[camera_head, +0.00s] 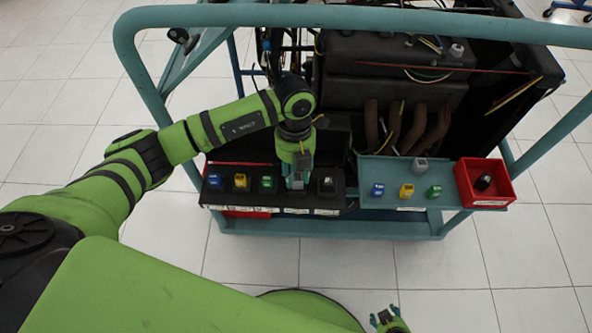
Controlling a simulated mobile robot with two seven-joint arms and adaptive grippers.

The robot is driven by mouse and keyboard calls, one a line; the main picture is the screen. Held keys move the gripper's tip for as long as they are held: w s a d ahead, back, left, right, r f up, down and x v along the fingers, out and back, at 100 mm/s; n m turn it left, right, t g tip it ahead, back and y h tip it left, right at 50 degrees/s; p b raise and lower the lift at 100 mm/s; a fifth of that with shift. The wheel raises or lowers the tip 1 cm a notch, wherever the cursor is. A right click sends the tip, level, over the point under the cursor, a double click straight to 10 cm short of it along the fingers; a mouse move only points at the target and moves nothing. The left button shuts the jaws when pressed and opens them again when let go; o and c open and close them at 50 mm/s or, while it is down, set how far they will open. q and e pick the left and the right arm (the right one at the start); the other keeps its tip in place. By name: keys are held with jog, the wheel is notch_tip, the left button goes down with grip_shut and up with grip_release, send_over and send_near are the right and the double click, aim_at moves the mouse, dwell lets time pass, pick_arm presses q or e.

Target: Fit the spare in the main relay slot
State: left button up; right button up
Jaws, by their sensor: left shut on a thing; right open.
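My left gripper (298,181) points down over the black relay panel (230,198), between the green relay (266,182) and the large black relay (327,185). It is shut on a small part, likely a relay, mostly hidden by the fingers; I cannot tell its colour or whether it is seated in the slot. The panel also holds a blue relay (214,180) and a yellow relay (240,181). My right gripper (385,318) is open and empty at the bottom edge, away from the trainer.
The teal shelf (380,168) to the right carries blue (377,189), yellow (406,190), green (434,191) and grey (420,164) relays. A red bin (508,188) holds a black relay (484,182). Engine parts (385,65) and a teal rail (350,17) stand behind.

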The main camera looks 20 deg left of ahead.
pick_arm(q)
jog(key=shift+f+b, duration=0.45)
jog(key=shift+f, duration=0.25)
dwell(0.3)
jog(key=o, duration=1.1)
jog(key=shift+r, duration=0.15)
jog(key=shift+r+p, duration=2.95)
jog(key=shift+r, duration=0.5)
